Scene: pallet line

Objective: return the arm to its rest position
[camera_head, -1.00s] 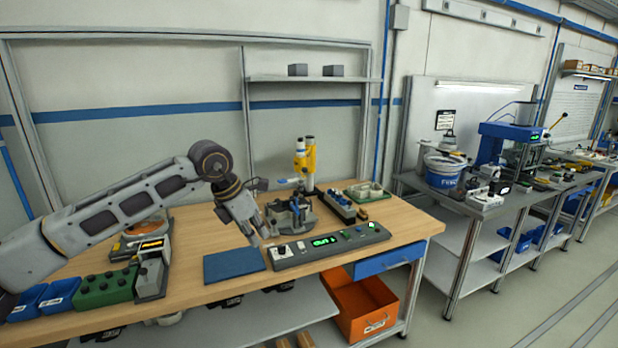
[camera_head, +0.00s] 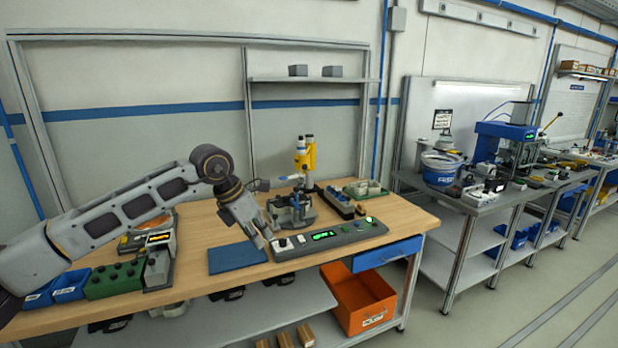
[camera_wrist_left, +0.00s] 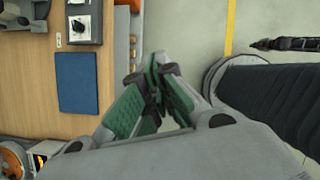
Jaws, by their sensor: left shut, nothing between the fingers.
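My left arm (camera_head: 130,208) comes in from the left over the wooden workbench (camera_head: 190,236). Its gripper (camera_head: 268,238) points down above the bench, close to the left end of the grey control panel (camera_head: 330,238) in the head view. In the left wrist view the green-padded fingers (camera_wrist_left: 158,75) are shut with nothing held between them. The blue mat (camera_head: 237,257) lies flat on the bench beside the gripper and also shows in the left wrist view (camera_wrist_left: 77,82). My right gripper is not in view.
A yellow-topped device (camera_head: 306,158) and a clamp fixture (camera_head: 291,210) stand behind the panel. A green box (camera_head: 114,281) and blue bins (camera_head: 70,286) sit at the front left. An orange bin (camera_head: 358,300) is below the bench. Open floor lies to the right.

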